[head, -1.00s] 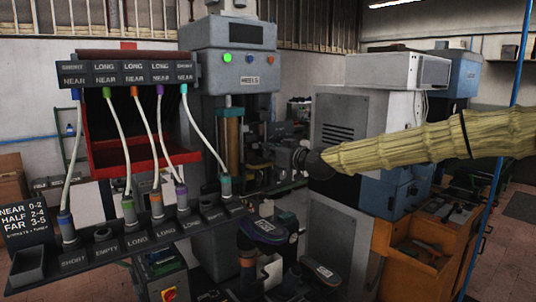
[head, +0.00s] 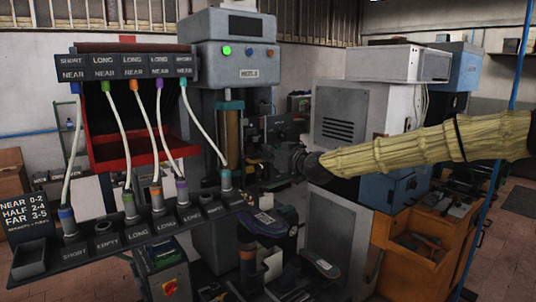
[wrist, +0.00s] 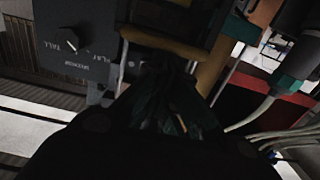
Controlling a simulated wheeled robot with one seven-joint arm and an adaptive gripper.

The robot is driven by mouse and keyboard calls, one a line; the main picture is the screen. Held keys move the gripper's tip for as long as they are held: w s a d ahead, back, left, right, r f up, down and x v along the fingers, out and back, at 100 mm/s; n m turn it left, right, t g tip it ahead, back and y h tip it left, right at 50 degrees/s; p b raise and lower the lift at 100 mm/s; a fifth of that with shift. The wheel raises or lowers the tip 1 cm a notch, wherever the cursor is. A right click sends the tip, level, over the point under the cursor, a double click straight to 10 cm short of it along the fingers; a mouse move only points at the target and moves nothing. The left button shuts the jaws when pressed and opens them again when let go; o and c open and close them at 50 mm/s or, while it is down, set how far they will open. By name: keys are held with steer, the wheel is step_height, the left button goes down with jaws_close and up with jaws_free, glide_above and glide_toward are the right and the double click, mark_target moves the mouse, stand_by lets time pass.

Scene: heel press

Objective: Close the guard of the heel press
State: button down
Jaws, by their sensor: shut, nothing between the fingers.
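The heel press (head: 235,60) is a grey machine labelled HEELS at the centre of the head view, with green, blue and red buttons. A brown column with teal ends (head: 230,135) stands below its head. My arm, in a tan sleeve, reaches in from the right. My gripper (head: 272,150) is at the right of the press opening, dark against it. In the wrist view my gripper (wrist: 172,115) is shut and empty, close to tan-orange bars (wrist: 165,40). I cannot clearly make out the guard or whether my fingers touch it.
A dial panel (wrist: 68,42) is at the upper left of the wrist view. A sloping rack (head: 120,262) with white tubes and coloured plugs stands in front, left of the press. A grey-white cabinet (head: 340,105) and an orange workbench (head: 400,255) are at the right.

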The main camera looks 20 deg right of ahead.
step_height(320, 180, down, 10)
steer(key=b, duration=0.8)
steer(key=shift+f, duration=0.1)
steer(key=s+d+r+b, duration=0.1)
steer(key=s+d+r, duration=0.1)
steer(key=s, duration=0.3)
steer(key=s+d+r+b, duration=0.1)
steer(key=s+r, duration=0.2)
steer(key=s, duration=0.2)
steer(key=shift+d, duration=0.4)
